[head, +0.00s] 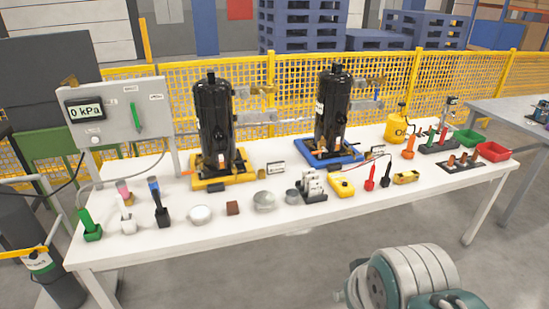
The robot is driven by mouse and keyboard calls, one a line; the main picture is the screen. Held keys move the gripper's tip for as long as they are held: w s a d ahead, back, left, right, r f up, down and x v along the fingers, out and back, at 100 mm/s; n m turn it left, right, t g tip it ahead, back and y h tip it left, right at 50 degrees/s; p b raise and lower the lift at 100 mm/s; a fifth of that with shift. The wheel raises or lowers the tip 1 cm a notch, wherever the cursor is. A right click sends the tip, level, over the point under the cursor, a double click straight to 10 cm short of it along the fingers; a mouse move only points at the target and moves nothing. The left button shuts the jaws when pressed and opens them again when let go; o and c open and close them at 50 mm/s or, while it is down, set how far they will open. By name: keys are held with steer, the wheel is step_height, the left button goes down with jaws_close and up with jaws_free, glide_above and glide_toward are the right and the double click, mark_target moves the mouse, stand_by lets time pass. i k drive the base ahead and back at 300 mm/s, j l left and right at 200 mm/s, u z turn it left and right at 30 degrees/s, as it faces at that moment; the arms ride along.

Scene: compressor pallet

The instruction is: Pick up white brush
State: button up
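A white upright piece (126,213), which looks like the white brush, stands on a white base near the left front of the white table (300,225). A green-handled tool in a green holder (91,226) stands to its left. A black tool with a blue top (159,203) stands to its right. A pink-topped piece (123,190) is close behind the white one. The bristles are too small to make out. My gripper is not in view; only a rounded grey-green part of my arm shows at the bottom right, apart from the table.
Two black compressors (213,125) stand at the table's back on yellow and blue bases. A gauge panel (118,118) rises at the back left. Small tins (200,215), a yellow meter (341,186) and red and green bins (492,150) line the table. The table's front strip is clear.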

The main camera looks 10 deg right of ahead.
mark_target(119, 200)
steer(key=j+z, duration=0.15)
steer(key=j, duration=0.4)
steer(key=j+z, duration=0.15)
steer(key=j, duration=0.4)
steer(key=k+j+z, duration=0.15)
steer(key=j, duration=0.35)
steer(key=j+z, duration=0.2)
steer(key=j, duration=0.35)
steer(key=i+l+u, duration=0.1)
steer(key=l+u, duration=0.25)
steer(key=l, duration=0.85)
steer(key=k+l+u, duration=0.1)
steer(key=l+u, duration=0.25)
steer(key=l, duration=0.85)
steer(key=l+u, duration=0.4)
steer(key=l, duration=0.5)
steer(key=l+u, duration=0.35)
steer(key=l, duration=0.55)
steer(key=l+u, duration=0.3)
steer(key=l, duration=0.2)
steer(key=l+u, duration=0.25)
steer(key=l, duration=0.3)
steer(key=i+j+u, duration=0.1)
steer(key=i+u, duration=0.25)
steer(key=i, duration=0.25)
steer(key=i+u, duration=0.3)
steer(key=i, duration=0.3)
steer(key=i+l+u, duration=0.35)
steer(key=i, duration=0.2)
steer(key=j, duration=0.05)
